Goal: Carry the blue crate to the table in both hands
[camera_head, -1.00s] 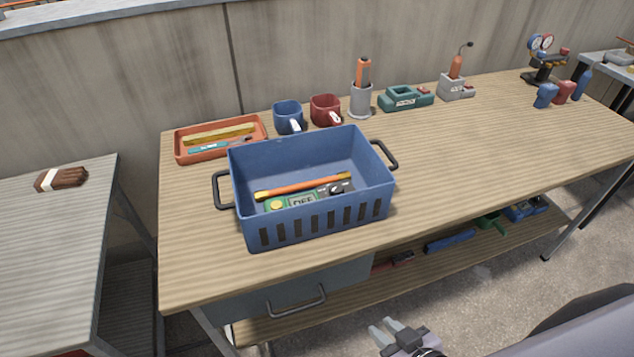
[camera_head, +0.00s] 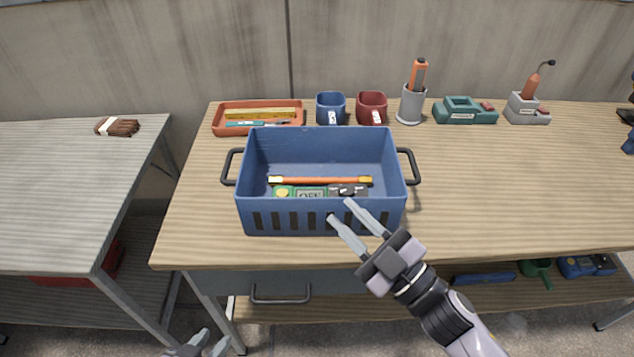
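The blue crate (camera_head: 321,218) stands upright on the wooden table (camera_head: 500,190), near its front edge. It has a dark handle on each short side and holds an orange-and-yellow bar (camera_head: 318,180) and a green device marked OFF (camera_head: 300,194). My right gripper (camera_head: 347,219) is open and empty, its fingers in front of the crate's front wall in the picture; I cannot tell whether they touch it. My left gripper (camera_head: 211,340) shows only partly at the bottom edge, below the table front, with its fingers apart and nothing between them.
A gap separates the tables.

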